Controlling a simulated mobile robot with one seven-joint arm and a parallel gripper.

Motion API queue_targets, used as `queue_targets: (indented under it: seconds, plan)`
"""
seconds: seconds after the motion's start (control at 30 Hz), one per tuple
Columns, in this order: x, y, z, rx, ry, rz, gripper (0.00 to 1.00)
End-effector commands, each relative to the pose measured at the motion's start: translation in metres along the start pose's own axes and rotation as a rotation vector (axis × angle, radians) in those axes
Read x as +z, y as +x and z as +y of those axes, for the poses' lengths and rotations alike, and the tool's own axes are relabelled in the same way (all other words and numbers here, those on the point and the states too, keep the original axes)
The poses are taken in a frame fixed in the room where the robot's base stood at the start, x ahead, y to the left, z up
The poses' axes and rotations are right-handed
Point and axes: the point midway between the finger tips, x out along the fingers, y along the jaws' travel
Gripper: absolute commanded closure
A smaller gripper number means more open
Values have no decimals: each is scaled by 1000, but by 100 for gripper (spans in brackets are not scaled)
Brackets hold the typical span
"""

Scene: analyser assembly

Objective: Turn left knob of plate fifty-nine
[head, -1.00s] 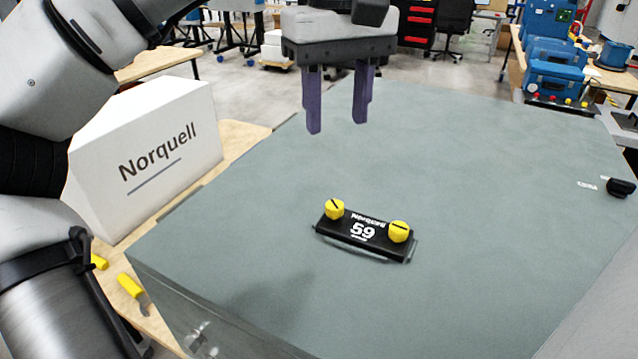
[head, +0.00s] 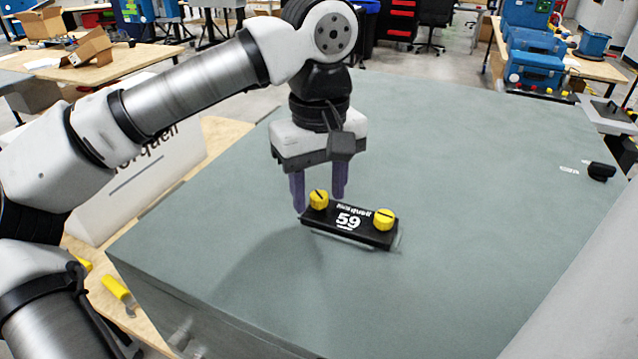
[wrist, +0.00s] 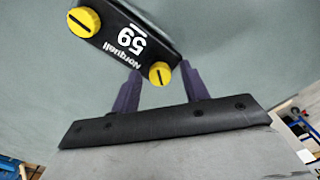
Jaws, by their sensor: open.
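The black plate marked 59 (head: 349,226) lies on the grey-green table top, with a yellow knob near each end. The left knob (head: 318,199) has a dark slot across its top. It also shows in the wrist view (wrist: 161,74), at the plate end nearest my gripper. The right knob (head: 384,219) stands clear of the fingers. My gripper (head: 319,204) points down with its two purple fingers open, one on either side of the left knob as seen. In the wrist view the knob sits between the fingertips (wrist: 160,76); contact cannot be told.
The grey-green table top (head: 480,190) is clear around the plate. A small black object (head: 601,172) lies at its right edge. A white Norquell box (head: 125,190) and a yellow-handled tool (head: 116,287) are on the wooden surface at left.

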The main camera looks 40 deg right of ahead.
Motion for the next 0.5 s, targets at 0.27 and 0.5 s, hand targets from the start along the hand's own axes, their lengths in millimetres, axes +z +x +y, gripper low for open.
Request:
queue_targets:
  seconds: [0.27,0.5]
  plan:
    - [0,0,0,0,0,0,63]
    - [0,0,0,0,0,0,94]
